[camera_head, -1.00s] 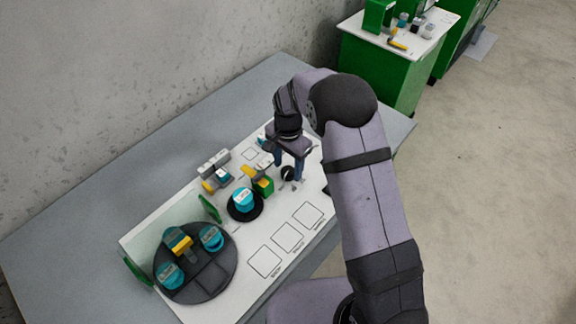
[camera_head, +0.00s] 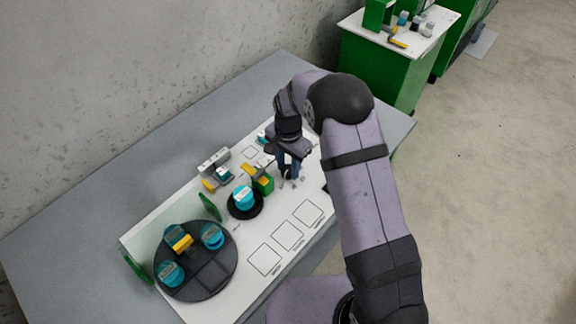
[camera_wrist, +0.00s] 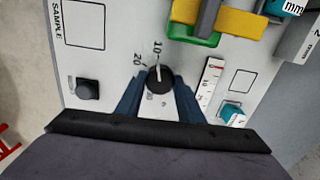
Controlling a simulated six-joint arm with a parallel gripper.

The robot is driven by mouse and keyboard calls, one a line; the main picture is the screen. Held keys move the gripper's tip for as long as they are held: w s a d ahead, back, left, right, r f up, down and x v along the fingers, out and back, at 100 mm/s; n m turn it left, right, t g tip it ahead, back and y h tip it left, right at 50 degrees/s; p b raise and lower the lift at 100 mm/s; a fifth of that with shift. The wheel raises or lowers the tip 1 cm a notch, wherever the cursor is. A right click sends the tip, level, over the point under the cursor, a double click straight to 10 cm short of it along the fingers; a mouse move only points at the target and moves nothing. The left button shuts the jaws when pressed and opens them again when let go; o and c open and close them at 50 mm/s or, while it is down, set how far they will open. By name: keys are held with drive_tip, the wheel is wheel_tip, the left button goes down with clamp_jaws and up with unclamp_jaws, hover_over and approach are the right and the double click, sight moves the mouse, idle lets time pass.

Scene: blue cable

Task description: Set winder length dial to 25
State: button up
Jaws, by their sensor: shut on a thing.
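The length dial is a round black knob (camera_wrist: 153,80) with a white pointer line. In the wrist view the pointer points up, close to the printed 10; a 20 is printed to its upper left, and other marks by the dial are too small to read. My gripper (camera_wrist: 159,84) has its two blue fingers on either side of the knob, shut on it. In the head view my gripper (camera_head: 289,175) reaches down to the white panel at the dial, and its fingers mostly hide the knob.
A black square knob (camera_wrist: 88,90) stands left of the dial, and a scale strip (camera_wrist: 210,80) and teal button (camera_wrist: 231,111) right. A green and yellow part (camera_wrist: 228,20) lies beyond. In the head view, a dark round tray (camera_head: 205,285) with teal spools stands at lower left.

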drive_tip(key=n, duration=0.4)
drive_tip(key=shift+n, duration=0.4)
drive_tip(key=n, duration=0.4)
drive_tip(key=shift+n+b, duration=0.3)
drive_tip(key=shift+b, duration=0.05)
drive_tip(key=n, duration=0.5)
drive_tip(key=shift+w+r+n, duration=0.1)
drive_tip(key=shift+n, duration=2.4)
drive_tip(key=o, duration=1.1)
drive_tip(key=shift+c, duration=0.2)
